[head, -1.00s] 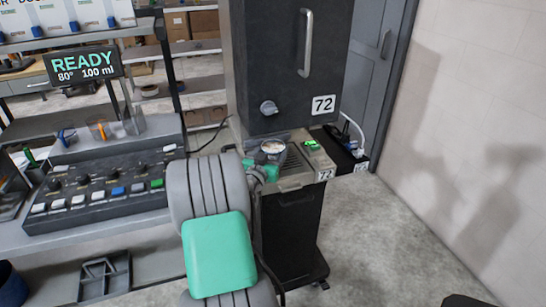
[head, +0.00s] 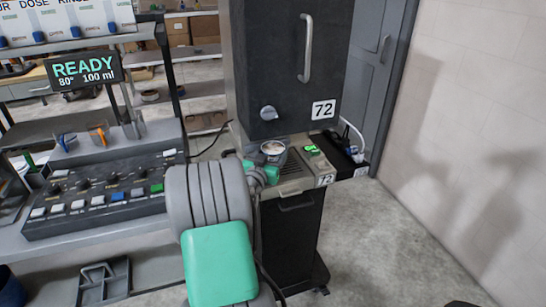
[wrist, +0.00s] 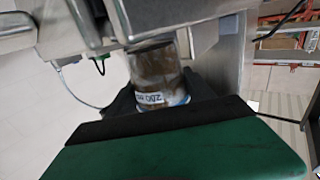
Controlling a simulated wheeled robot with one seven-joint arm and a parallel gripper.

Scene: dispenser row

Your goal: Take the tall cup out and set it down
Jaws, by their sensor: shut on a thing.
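The tall cup (head: 272,149) holds a pale brown, foamy-looking drink. It is at the front left of the unit marked 72 (head: 291,75), close to its grey drip tray (head: 292,180). In the wrist view the cup (wrist: 157,70) has brown sides and a white printed band with partly legible writing. My gripper (head: 266,164) is shut on the cup. In the wrist view its dark fingers (wrist: 163,98) flank the cup. The cup looks roughly upright; I cannot tell whether its base touches the tray.
A small panel with a green light (head: 312,150) sits right of the cup. A button console (head: 100,195) and a READY screen (head: 86,71) stand at left. Dark power gear with a white cable (head: 355,153) is behind at right. Open floor (head: 390,240) lies at right.

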